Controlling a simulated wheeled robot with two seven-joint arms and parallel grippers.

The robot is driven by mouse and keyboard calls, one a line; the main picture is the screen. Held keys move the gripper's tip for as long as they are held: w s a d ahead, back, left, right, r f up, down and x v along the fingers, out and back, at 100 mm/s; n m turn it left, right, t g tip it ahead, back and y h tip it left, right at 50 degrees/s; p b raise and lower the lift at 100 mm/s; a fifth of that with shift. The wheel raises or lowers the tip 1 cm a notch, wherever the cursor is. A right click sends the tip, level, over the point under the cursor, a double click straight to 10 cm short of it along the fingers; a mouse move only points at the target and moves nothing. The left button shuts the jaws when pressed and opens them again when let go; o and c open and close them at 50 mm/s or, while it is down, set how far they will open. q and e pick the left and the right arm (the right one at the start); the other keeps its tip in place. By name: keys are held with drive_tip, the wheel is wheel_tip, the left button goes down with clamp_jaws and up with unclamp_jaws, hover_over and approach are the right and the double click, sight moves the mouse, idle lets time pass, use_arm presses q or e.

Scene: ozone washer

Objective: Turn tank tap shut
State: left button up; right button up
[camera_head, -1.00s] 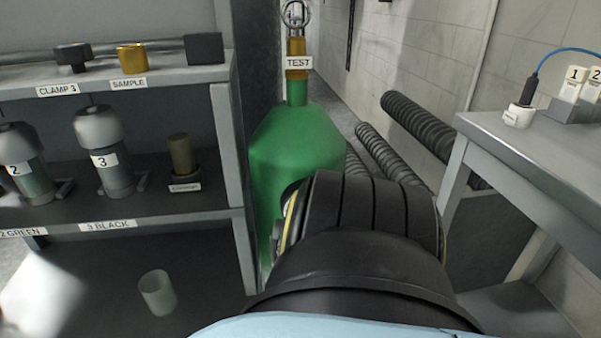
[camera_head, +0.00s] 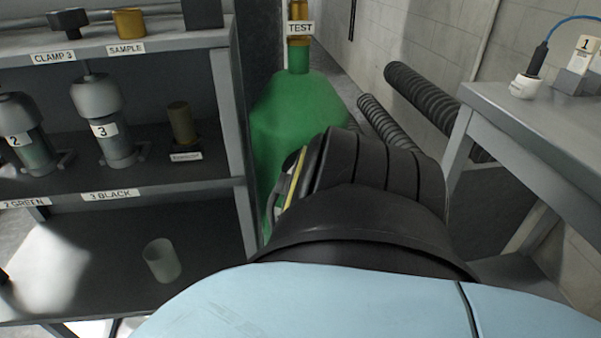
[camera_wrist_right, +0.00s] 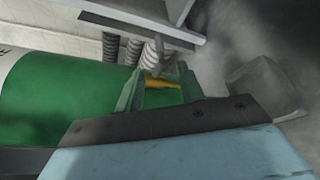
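The green tank (camera_head: 292,112) stands on the floor right of the shelf in the head view. Its brass neck (camera_head: 299,12), with a TEST label, is cut off by the top edge; the tap is not clearly seen there. My right arm covers the tank's lower right side and hides my right gripper. In the right wrist view the green tank (camera_wrist_right: 62,98) lies across the left. My right gripper (camera_wrist_right: 160,88) shows two spread fingers, with green and a brass-yellow part (camera_wrist_right: 162,82) visible between them. I cannot tell whether they touch. My left gripper is out of view.
The grey shelf (camera_head: 215,200) on the left holds numbered bottles and a translucent cup (camera_head: 162,260). A grey table (camera_head: 540,115) with a white plug (camera_head: 523,87) stands at right. Ribbed black hoses (camera_head: 425,95) lie between tank and table.

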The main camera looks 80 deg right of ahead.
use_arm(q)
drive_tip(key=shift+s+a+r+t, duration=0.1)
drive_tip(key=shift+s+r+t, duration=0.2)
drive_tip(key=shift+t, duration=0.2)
use_arm(e)
drive_tip(key=shift+v, duration=2.25)
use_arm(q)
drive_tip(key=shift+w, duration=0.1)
use_arm(e)
drive_tip(key=shift+f, duration=0.1)
